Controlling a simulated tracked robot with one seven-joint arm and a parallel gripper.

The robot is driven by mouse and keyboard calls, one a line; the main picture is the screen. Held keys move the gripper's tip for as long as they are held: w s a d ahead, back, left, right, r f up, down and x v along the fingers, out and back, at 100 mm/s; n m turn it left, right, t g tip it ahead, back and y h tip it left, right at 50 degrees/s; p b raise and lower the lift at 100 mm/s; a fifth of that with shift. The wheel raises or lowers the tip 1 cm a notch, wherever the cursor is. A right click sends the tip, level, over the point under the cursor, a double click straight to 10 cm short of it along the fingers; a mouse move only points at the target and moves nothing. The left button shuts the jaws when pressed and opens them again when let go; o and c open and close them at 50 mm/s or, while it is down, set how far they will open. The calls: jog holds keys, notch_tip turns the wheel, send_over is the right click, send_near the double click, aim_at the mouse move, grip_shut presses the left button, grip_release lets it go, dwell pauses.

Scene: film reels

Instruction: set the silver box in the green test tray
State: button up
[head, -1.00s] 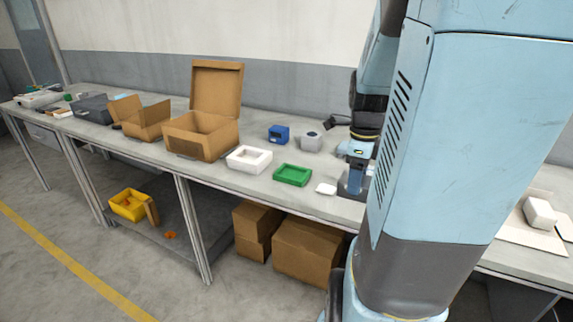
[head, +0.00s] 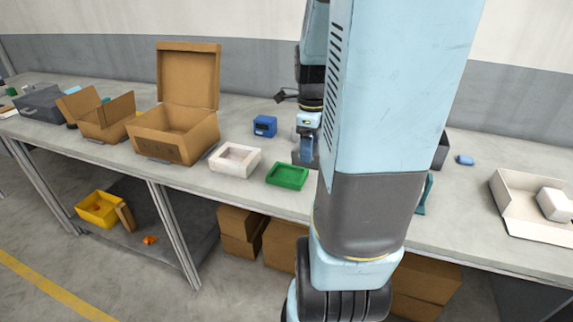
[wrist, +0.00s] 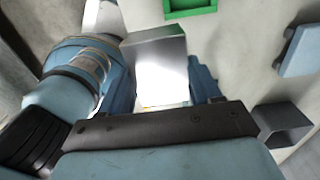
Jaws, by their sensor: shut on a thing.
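The silver box (wrist: 158,50) fills the middle of the wrist view, shiny and bright, between the two blue fingers of my gripper (wrist: 163,82). My gripper is shut on it. In the head view my gripper (head: 306,148) is over the workbench, just behind and right of the green tray; the box's outline there is mostly hidden by my arm. The green test tray (head: 285,184) lies flat on the bench, right of a white tray. Part of it also shows at the top edge of the wrist view (wrist: 190,13), apart from the box.
The white tray (head: 226,170), a blue box (head: 265,126) and an open cardboard box (head: 160,148) stand to the left. An open white carton (head: 510,215) lies far right. In the wrist view a grey box (wrist: 284,124) and a light blue block (wrist: 301,52) are at right.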

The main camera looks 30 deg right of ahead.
jog(key=w, duration=0.1)
jog(key=w+f, duration=0.1)
jog(key=w, duration=0.1)
jog(key=w+f, duration=0.1)
jog(key=shift+w, duration=0.15)
jog(key=w+f, duration=0.4)
jog(key=shift+w+f, duration=0.15)
jog(key=shift+f, duration=0.25)
jog(key=shift+w+f, duration=0.6)
jog(key=shift+f, duration=1.6)
jog(key=shift+f, duration=0.1)
jog(key=o, duration=1.1)
